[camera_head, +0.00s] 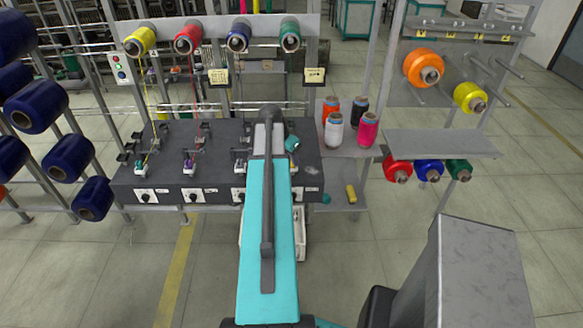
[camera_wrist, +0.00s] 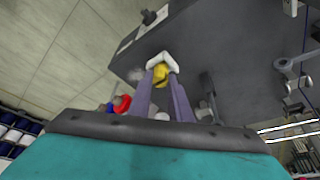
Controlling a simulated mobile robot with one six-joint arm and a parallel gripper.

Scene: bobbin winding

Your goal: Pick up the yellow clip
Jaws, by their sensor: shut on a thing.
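In the wrist view my gripper (camera_wrist: 161,68) has two long grey-purple fingers with pale tips. The yellow clip (camera_wrist: 161,76) shows as a small yellow piece between the fingertips, and the fingers are shut on it. Its exact shape is partly hidden by the fingers and tips. The dark top of the winding machine (camera_wrist: 225,50) fills the view behind it. In the head view my arm covers the middle right of the machine (camera_head: 215,190), and the gripper and clip are not clearly visible there.
The machine carries small winding units (camera_head: 189,160) along its top. A grey side shelf (camera_head: 347,148) at its right holds several thread cones. A yellow cylinder (camera_head: 351,194) is on the lower shelf. A rack of large blue spools (camera_head: 40,105) stands at the left. Open floor lies in front.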

